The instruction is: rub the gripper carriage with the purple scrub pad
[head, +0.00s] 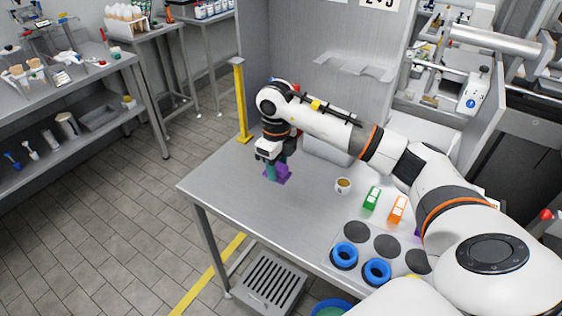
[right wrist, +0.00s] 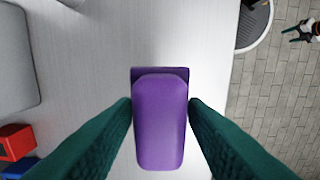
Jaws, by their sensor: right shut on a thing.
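My right gripper (head: 277,168) has teal fingers and points down over the front-left part of the metal table (head: 232,190). It is shut on the purple scrub pad (head: 285,174). In the right wrist view the pad's handle (right wrist: 160,122) sits between the two fingers, with its darker purple base showing beyond the handle. The pad is at or just above the tabletop; I cannot tell whether it touches. I cannot pick out the gripper carriage with certainty in either view. My left gripper is not in view.
A small cup (head: 343,186), a green box (head: 372,198) and an orange box (head: 397,209) stand to the right. Blue rings (head: 344,255) and dark discs (head: 387,246) are near the front edge. Red (right wrist: 17,141) and blue blocks show at the wrist view's lower left.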

